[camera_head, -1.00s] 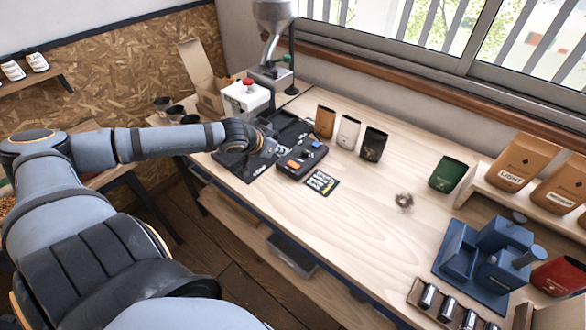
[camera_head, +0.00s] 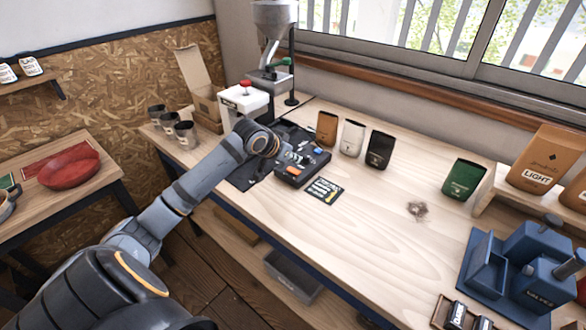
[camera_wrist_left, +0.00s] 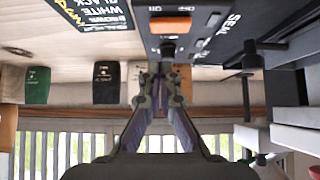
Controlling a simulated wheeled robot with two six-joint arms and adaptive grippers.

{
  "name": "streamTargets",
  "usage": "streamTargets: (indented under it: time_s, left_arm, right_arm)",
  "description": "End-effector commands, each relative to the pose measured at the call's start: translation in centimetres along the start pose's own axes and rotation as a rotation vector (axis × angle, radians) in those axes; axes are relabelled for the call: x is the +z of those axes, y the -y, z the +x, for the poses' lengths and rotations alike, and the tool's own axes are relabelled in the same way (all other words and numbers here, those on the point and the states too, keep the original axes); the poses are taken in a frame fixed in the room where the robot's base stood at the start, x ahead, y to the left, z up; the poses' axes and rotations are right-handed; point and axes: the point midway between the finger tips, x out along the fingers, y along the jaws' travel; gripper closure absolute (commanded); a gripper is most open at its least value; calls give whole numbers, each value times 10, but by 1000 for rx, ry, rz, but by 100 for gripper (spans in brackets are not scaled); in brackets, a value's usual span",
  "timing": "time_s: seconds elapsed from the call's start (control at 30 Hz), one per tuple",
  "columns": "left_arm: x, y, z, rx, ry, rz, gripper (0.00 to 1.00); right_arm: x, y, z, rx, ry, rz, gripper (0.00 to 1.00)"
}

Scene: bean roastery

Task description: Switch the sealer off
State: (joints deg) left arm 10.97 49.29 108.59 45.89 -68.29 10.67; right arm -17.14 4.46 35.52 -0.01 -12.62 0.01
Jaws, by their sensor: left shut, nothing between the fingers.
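The sealer (camera_head: 312,172) is a low black device on the bench in the head view. It carries an orange switch (camera_head: 293,170) at its near side, which shows large at the top of the left wrist view (camera_wrist_left: 170,25) beside a dark knob (camera_wrist_left: 168,49) and the printed word SEAL. I cannot tell the switch's position. My left gripper (camera_wrist_left: 159,73) is shut and empty, its fingertips close to the sealer's knob and switch side; I cannot tell if they touch. In the head view the gripper (camera_head: 284,156) is partly hidden by its own wrist. My right gripper is out of view.
A card (camera_head: 324,191) lies in front of the sealer. Brown (camera_head: 327,128), white (camera_head: 350,138) and black (camera_head: 379,149) bags stand behind it. A white machine with a red knob (camera_head: 245,85) and several dark cups are to the left. The bench's middle is mostly clear.

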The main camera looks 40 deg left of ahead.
Motion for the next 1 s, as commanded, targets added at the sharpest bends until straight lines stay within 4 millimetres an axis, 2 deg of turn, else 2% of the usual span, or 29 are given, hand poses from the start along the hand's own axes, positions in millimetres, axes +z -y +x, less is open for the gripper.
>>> streamTargets:
  time_s: [0.1,0.3,0.67,0.77,1.0]
  left_arm:
    - [16,0,13,0,4,-1,100]
    - [27,1,25,-2,1,1,100]
    - [29,1,27,-2,0,1,100]
    - [30,0,27,-1,2,-2,100]
    - [31,1,29,-3,0,1,100]
  right_arm:
    - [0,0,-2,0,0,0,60]
    - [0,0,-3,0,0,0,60]
    - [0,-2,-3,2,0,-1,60]
    - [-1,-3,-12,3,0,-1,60]
    - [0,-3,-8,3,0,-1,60]
